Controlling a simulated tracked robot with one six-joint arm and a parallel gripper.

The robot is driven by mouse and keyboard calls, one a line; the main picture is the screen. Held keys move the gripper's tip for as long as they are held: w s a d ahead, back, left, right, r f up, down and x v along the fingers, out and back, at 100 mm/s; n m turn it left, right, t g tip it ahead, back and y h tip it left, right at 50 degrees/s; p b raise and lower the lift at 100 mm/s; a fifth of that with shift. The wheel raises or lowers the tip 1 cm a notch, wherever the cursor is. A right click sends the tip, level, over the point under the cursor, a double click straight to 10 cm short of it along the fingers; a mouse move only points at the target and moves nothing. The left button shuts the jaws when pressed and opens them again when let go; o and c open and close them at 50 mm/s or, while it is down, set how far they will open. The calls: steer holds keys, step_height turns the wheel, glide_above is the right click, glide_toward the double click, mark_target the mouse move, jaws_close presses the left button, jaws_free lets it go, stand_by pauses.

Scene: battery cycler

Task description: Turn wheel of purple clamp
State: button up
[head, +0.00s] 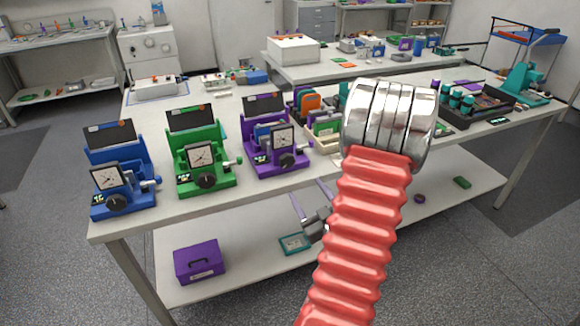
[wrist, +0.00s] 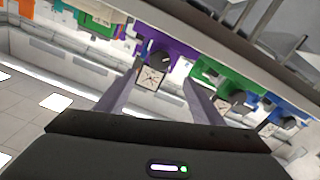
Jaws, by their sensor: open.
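The purple clamp (head: 262,150) stands at the front edge of the table, rightmost of three similar clamps. It has a dark screen, a square white dial (head: 283,139) and a black wheel (head: 288,161) low on its front. In the wrist view the purple clamp (wrist: 178,50) appears upside down, with its dark wheel (wrist: 160,58) above the dial (wrist: 151,77). My gripper (head: 309,194) is open and empty, in front of the table and below the clamp in the picture. In the wrist view its fingers (wrist: 163,78) frame the dial and wheel, apart from them.
A green clamp (head: 186,157) and a blue clamp (head: 106,158) stand left of the purple one. Right of it is a tray (head: 325,141) of coloured items, partly hidden by my arm. A lower shelf (head: 230,240) holds a purple box (head: 199,261).

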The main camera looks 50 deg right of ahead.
mark_target(288, 164)
steer(key=shift+w, duration=0.1)
steer(key=x, duration=1.3)
steer(key=shift+w+d, duration=0.2)
steer(key=shift+w, duration=0.05)
steer(key=c, duration=1)
steer(key=shift+c, duration=0.2)
steer(key=shift+a, duration=0.1)
steer(key=shift+m, duration=1.8)
